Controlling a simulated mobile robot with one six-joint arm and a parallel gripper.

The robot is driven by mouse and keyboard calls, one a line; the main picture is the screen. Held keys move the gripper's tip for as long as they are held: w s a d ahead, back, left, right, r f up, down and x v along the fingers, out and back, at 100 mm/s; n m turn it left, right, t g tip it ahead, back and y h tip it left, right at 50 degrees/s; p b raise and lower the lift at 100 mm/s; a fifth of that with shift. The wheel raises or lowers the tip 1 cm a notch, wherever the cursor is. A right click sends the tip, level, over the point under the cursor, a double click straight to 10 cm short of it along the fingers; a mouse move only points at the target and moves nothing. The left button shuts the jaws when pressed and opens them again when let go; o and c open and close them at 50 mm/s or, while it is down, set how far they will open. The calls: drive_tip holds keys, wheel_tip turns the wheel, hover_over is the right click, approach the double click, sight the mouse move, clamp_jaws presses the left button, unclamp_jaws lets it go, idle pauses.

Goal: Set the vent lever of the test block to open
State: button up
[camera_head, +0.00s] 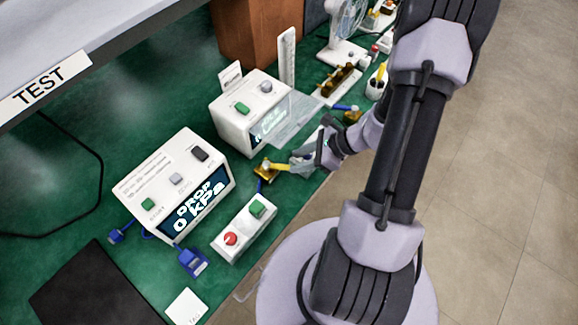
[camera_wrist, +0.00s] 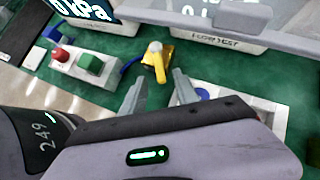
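A small brass block (camera_head: 263,175) with a yellow lever (camera_head: 279,167) sits on the green bench near its front edge, with a blue hose on it. I take it as the test block. In the head view its lever points right, toward my gripper (camera_head: 303,160). In the wrist view the brass block (camera_wrist: 168,54) and yellow lever (camera_wrist: 157,66) lie just beyond my gripper (camera_wrist: 158,82). My two fingers are apart with nothing between them, and the lever shows past the gap. I cannot tell any open or closed marking on the block.
A white box with a "DROP 0 kPa" display (camera_head: 174,184) stands left, another display box (camera_head: 246,109) behind. A red-and-green button box (camera_head: 244,228) sits near the front edge. A clear panel (camera_head: 294,122) is close to my gripper. Another brass block (camera_head: 353,117) has a blue lever.

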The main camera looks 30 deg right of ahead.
sight(284, 166)
drive_tip(key=b+x, duration=0.1)
drive_tip(key=x, duration=0.3)
drive_tip(key=shift+a, duration=0.1)
drive_tip(key=shift+c, duration=0.5)
clamp_jaws()
idle(0.9)
